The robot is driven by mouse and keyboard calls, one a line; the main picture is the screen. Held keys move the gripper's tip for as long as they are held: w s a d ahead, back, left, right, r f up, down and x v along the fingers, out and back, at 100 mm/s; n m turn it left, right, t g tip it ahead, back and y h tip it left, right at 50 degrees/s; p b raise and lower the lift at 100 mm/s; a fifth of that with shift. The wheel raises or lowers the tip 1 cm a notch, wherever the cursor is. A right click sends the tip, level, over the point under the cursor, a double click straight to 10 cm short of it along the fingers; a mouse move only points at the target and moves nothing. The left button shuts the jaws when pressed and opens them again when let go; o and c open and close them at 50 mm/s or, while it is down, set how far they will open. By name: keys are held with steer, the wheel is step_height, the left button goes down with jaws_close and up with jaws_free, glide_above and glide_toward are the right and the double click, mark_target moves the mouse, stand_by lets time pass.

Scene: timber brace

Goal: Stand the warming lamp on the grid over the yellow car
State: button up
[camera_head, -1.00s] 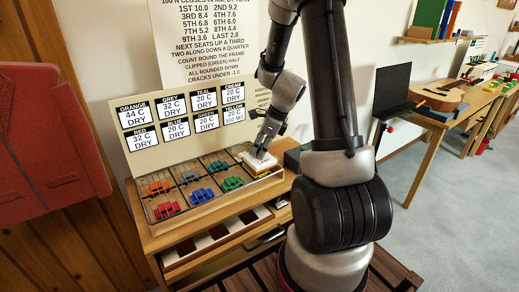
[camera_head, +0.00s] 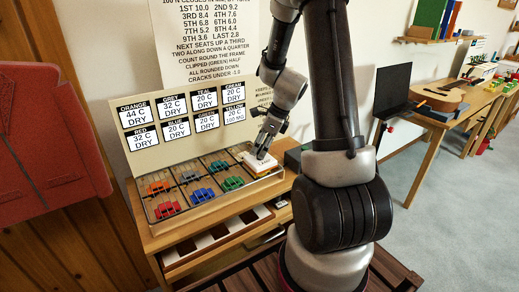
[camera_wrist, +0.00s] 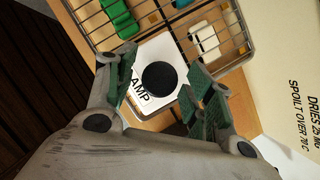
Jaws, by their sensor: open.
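The warming lamp (camera_head: 257,161) is a white block with a dark round knob on top. It rests on the wire grid (camera_head: 213,207) at the right end, and a yellow-orange strip shows below its front edge. The yellow car itself is mostly or wholly hidden under it. In the wrist view the lamp (camera_wrist: 152,54) shows the letters "AMP". My gripper (camera_head: 264,150) is just above the lamp. In the wrist view my open gripper (camera_wrist: 162,72) has one finger on each side of the knob; contact cannot be told.
Under the grid stand an orange car (camera_head: 159,187), a red car (camera_head: 168,209), a blue car (camera_head: 202,195), a green car (camera_head: 232,183) and others. A white car (camera_wrist: 205,42) is beside the lamp. A label board (camera_head: 185,122) stands behind. A drawer (camera_head: 218,238) is open below.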

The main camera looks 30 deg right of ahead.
steer(key=v, duration=1.1)
steer(key=s+a+r+n+h, duration=0.1)
steer(key=s+a+r+n, duration=0.1)
steer(key=s+r+n, duration=0.2)
steer(key=s+a+r+n+h, duration=0.1)
steer(key=s+a+r+n, duration=0.2)
steer(key=s+n, duration=0.6)
steer(key=s+a+r+n+t+h, duration=0.1)
steer(key=s+a+r+n, duration=0.2)
steer(key=n, duration=1)
steer(key=s+r, duration=0.2)
steer(key=s, duration=0.2)
steer(key=shift+s+a+n, duration=0.2)
steer(key=shift+s+n, duration=0.1)
steer(key=shift+s, duration=0.05)
